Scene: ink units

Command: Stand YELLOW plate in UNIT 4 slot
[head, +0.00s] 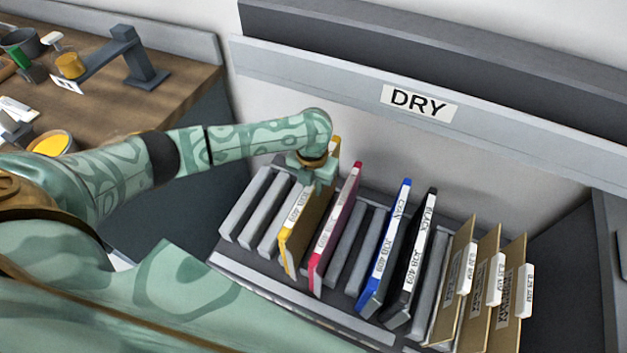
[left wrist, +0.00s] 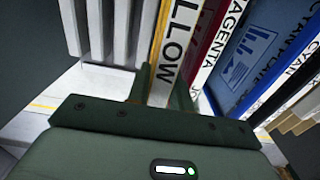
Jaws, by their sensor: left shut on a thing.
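The yellow plate (head: 300,236) stands upright in the rack of slots (head: 240,264) under the DRY sign. My left gripper (head: 318,180) is at its top edge and is shut on it. In the left wrist view the plate, lettered "YELLOW" (left wrist: 172,62), runs up from between the fingers (left wrist: 165,92). The magenta plate (head: 334,220) stands just right of it. No UNIT 4 label can be read in these views. My right gripper is not in view.
Blue (head: 383,248) and black (head: 411,264) plates stand further right, then several tan boards (head: 478,283) with white tags. Grey dividers (head: 246,205) stand at the left. A wooden bench (head: 165,100) with ink pots is at upper left. The DRY shelf edge (head: 330,75) runs above.

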